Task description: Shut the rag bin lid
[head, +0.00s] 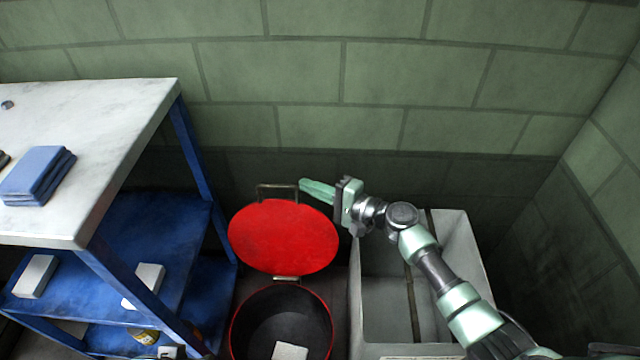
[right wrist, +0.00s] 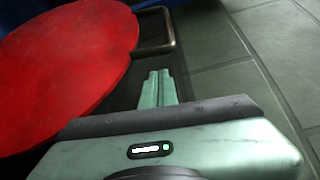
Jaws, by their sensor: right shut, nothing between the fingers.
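The rag bin (head: 236,330) stands on the floor, round and dark inside with a red rim. Its red round lid (head: 284,238) is open, standing up from the hinge (head: 287,278) at the bin's back. A brass-coloured handle (head: 277,188) is at the lid's top edge. My right gripper (head: 304,186) is shut and empty, with its fingertips just right of the handle. In the right wrist view, the lid (right wrist: 60,65) fills the left and the handle (right wrist: 172,30) lies beyond my fingers (right wrist: 158,80). Contact cannot be told.
A pale open crate (head: 452,235) stands right of the bin, under my right arm. A blue-framed bench (head: 130,110) with a white top and blue shelves stands at the left, close to the bin. The green block wall (head: 300,75) is behind. A pale item (head: 290,350) lies in the bin.

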